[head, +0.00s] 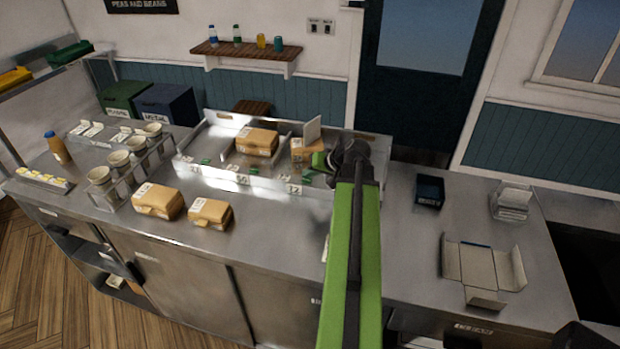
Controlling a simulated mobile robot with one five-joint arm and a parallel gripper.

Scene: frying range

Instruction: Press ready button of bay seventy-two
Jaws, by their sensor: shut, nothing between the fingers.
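A metal rack (350,136) divided into bays stands at the back of the counter. The small number label (293,190) at the front of its right bay seems to read 72, but it is tiny. A small green button (308,173) shows behind that label, partly hard to make out beside my arm. An open carton (306,149) with a raised white lid is in the right bay. My gripper (322,161) is shut and empty, over the right bay near the carton. My wrist and green arm hide part of the bay; I cannot tell whether the gripper touches anything.
A closed box (257,141) sits in the middle bay. Two closed boxes (157,201) (211,213) stand on the counter in front. Cups in a holder (118,158) are at left. A dark tray (429,192) and an unfolded carton (484,268) lie at right.

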